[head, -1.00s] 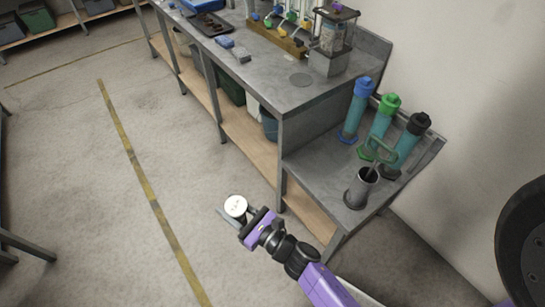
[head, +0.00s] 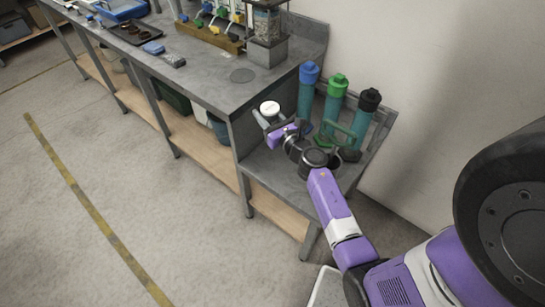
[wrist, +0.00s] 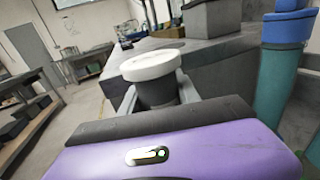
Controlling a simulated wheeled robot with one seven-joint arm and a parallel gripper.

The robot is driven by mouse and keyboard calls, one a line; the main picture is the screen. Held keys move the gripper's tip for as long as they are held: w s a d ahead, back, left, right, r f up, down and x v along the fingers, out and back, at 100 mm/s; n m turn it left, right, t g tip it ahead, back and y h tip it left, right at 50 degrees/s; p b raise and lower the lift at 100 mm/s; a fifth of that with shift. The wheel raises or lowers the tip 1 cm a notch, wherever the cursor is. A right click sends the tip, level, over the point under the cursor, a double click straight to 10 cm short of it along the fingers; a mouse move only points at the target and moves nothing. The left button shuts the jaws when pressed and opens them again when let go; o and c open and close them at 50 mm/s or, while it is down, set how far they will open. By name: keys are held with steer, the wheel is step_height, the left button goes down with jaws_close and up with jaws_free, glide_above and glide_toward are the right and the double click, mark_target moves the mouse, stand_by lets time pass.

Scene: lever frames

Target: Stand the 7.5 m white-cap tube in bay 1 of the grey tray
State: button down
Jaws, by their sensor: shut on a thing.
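My gripper (head: 272,123) is shut on the white-cap tube. In the wrist view, the cap (wrist: 152,66) sits on a dark cylindrical body (wrist: 160,91) between the fingers, roughly upright. The tube's lower part is hidden, and its length marking cannot be read. I cannot make out a grey tray with numbered bays in either view.
Blue-capped (head: 306,95), green-capped (head: 335,97) and black-capped (head: 364,118) tubes stand on the low side table (head: 270,182). The workbench (head: 215,80) is to the left. A pale-rimmed shape (head: 327,287) is at the bottom edge.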

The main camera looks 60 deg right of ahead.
step_height(320, 180, down, 17)
steer(key=b, duration=0.8)
steer(key=shift+f, duration=0.1)
steer(key=shift+f+b, duration=0.2)
steer(key=shift+b, duration=0.1)
steer(key=c, duration=0.9)
jaws_free()
steer(key=shift+r, duration=0.1)
